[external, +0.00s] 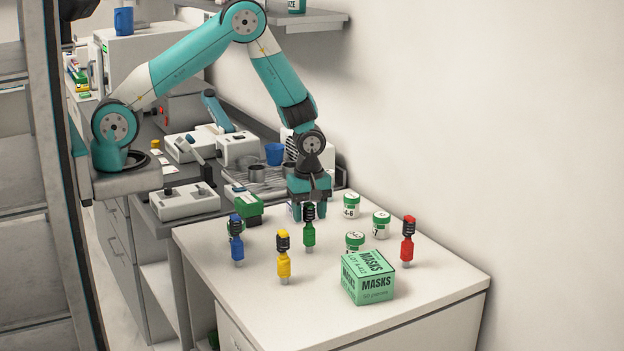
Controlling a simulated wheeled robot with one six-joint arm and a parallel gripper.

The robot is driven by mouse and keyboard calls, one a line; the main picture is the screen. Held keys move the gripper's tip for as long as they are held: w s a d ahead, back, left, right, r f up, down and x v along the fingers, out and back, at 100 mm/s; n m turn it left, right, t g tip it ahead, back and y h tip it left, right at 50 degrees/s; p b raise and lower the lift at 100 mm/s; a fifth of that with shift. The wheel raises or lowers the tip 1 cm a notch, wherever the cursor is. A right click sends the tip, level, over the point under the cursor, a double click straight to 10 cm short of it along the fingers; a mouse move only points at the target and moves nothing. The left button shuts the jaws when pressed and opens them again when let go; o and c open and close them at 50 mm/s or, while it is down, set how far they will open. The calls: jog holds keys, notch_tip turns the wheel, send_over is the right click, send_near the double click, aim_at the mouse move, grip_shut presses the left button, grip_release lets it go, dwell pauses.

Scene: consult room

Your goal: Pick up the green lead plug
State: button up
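The green lead plug (309,235) stands upright on the white table, with a black ribbed top and a pale tip at its foot. My gripper (310,207) points down at the plug's black top, its fingers apart. The top overlaps the gap between the fingers in this view; I cannot tell whether it is between them or in front of them. No finger is seen closed on it. A blue plug (237,248), a yellow plug (283,267) and a red plug (407,250) of the same shape stand nearby.
A green masks box (367,283) stands at the front right. White jars with green lids (381,229) stand between the green and red plugs. A green and black item (249,209) lies behind the blue plug. The table's front left (228,287) is clear.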

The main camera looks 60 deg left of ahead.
grip_shut()
jog(key=shift+r, duration=0.1)
